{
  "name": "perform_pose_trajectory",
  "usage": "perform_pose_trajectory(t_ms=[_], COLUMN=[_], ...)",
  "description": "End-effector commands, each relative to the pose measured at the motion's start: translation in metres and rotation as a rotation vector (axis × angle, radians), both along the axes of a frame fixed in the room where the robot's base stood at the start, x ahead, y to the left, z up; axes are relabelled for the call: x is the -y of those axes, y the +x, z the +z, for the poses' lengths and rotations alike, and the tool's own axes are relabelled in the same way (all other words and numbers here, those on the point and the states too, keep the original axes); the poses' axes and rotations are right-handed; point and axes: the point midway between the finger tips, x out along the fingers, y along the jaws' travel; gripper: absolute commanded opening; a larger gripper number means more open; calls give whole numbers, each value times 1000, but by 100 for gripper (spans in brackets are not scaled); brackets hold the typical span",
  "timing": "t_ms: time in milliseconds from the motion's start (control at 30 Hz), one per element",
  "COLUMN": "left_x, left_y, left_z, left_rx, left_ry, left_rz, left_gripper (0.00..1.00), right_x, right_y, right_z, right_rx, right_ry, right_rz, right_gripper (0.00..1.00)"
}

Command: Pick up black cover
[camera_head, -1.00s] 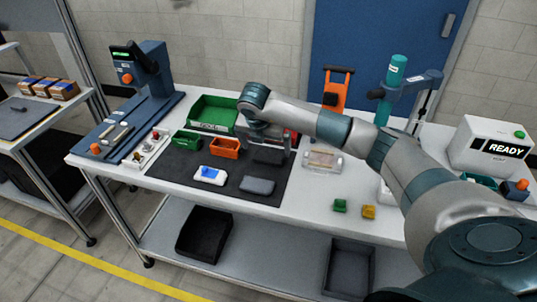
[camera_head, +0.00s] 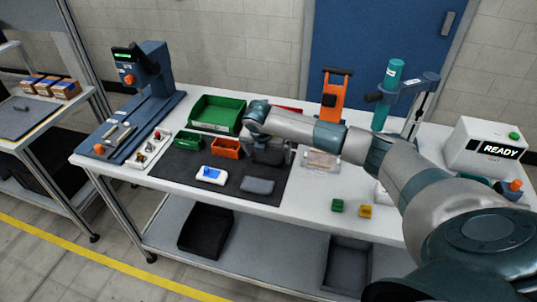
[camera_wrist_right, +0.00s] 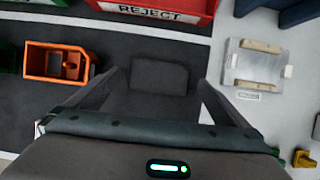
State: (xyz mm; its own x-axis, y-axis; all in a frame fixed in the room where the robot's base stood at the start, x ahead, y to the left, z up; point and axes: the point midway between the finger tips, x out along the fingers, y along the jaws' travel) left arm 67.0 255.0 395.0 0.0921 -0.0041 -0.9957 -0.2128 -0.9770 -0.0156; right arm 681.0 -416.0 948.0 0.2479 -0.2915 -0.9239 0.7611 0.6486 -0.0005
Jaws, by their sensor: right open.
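A flat dark rectangular piece, which looks like the black cover (camera_wrist_right: 159,77), lies on the dark mat. In the right wrist view it sits between and beyond my spread fingers, apart from them. A dark grey rounded block (camera_head: 257,186) lies on the mat in front of the gripper. My left gripper is not in view.
An orange bin (camera_head: 226,147) stands left of the gripper, a red REJECT bin (camera_wrist_right: 160,12) behind, a clear fixture (camera_head: 320,161) to the right. A white-and-blue part (camera_head: 210,175) lies on the mat (camera_head: 180,172). Green (camera_head: 337,205) and yellow (camera_head: 366,211) blocks sit at the front right.

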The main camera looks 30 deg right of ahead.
Motion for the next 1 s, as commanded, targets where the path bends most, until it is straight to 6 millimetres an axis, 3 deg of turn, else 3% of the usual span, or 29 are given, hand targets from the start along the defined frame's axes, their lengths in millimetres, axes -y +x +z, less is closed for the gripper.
perform_pose_trajectory(t_ms=[567, 767, 1000], left_x=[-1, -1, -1], left_y=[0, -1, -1], left_z=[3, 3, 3], left_rx=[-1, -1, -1], left_ry=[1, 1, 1], left_rz=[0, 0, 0], left_gripper=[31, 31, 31], right_x=[2, 2, 2], right_y=[2, 2, 2], right_z=[-8, -8, -7], right_rx=[0, 0, 0], right_ry=[0, 0, 0], right_rz=[1, 1, 1], right_gripper=[100, 57, 56])
